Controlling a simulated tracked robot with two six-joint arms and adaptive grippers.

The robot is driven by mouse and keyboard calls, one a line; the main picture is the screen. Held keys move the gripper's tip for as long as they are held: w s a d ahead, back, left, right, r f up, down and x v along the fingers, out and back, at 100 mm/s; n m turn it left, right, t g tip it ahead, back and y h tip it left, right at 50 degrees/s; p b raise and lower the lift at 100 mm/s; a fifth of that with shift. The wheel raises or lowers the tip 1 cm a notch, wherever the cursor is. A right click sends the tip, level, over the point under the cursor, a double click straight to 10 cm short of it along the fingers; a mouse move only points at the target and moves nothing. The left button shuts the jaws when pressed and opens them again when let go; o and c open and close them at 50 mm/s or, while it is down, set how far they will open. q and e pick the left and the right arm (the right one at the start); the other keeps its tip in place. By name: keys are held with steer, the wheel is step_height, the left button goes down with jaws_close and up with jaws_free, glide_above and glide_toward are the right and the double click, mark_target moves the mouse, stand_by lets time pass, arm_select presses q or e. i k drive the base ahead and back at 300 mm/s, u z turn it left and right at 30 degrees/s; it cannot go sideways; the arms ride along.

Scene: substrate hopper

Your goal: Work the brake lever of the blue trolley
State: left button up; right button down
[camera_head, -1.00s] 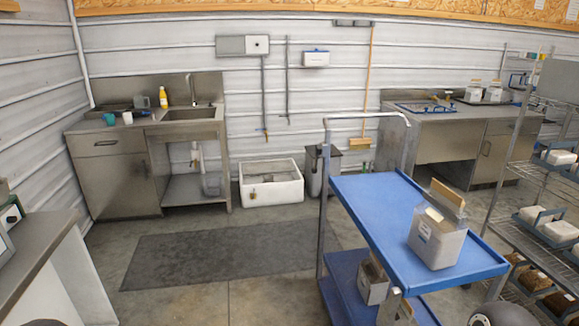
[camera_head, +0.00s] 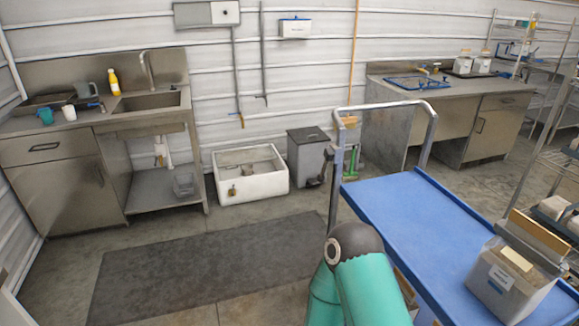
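The blue trolley (camera_head: 420,225) stands at the right, with its blue top deck and a grey tube handle (camera_head: 385,107) at its far end. A small dark part (camera_head: 328,155) shows at the handle's left post; it may be the brake lever, but I cannot tell. A clear container with whitish contents (camera_head: 505,285) stands on the near right of the deck. One of my teal arms rises in the foreground and covers part of the trolley's left side. Neither gripper shows.
A dark mat (camera_head: 200,265) lies on the floor left of the trolley. A white basin (camera_head: 250,175) and a grey bin (camera_head: 305,150) stand by the wall. A sink bench (camera_head: 65,195) is at the left and a wire shelf rack (camera_head: 545,185) at the right.

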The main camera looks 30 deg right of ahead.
mark_target(328, 154)
steer(key=z, duration=0.35)
steer(key=i, duration=1.25)
steer(key=z, duration=0.7)
steer(key=k, duration=0.85)
steer(key=z, duration=0.15)
steer(key=i, duration=0.95)
steer(key=u, duration=0.05)
